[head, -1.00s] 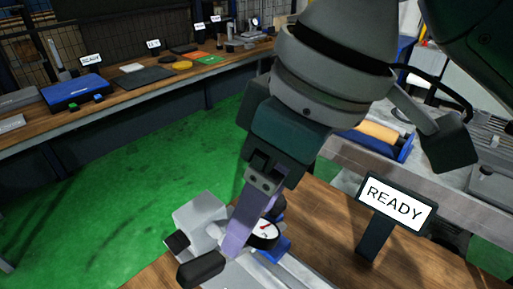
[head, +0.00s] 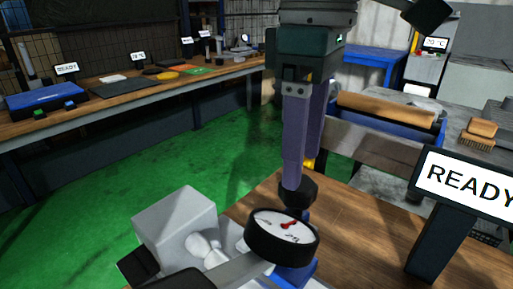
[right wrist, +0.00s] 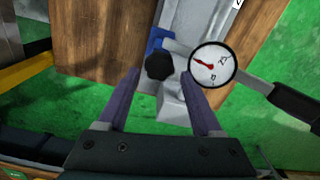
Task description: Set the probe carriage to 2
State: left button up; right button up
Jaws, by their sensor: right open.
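A blue carriage part (head: 297,272) with a black knob (head: 299,194) sits on a grey metal bed. The blue part also shows in the right wrist view (right wrist: 157,42), with the knob (right wrist: 159,66) beside it. A round dial gauge (head: 283,228) with a red pointer sits close to the knob; in the right wrist view the dial (right wrist: 212,64) is right of it. My right gripper (head: 305,172) points down at the knob. In the right wrist view its open fingers (right wrist: 160,76) lie either side of the knob; contact cannot be told. Any scale is unreadable.
A grey block (head: 175,225) stands left of the dial, and a grey lever with a dark handle runs close by. A READY sign (head: 466,187) stands on the wooden table (head: 370,235) at right. Green floor lies beyond.

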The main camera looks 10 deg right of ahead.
jog(key=shift+f, duration=1.9)
jog(key=shift+c, duration=0.2)
grip_shut()
jog(key=shift+r, duration=0.1)
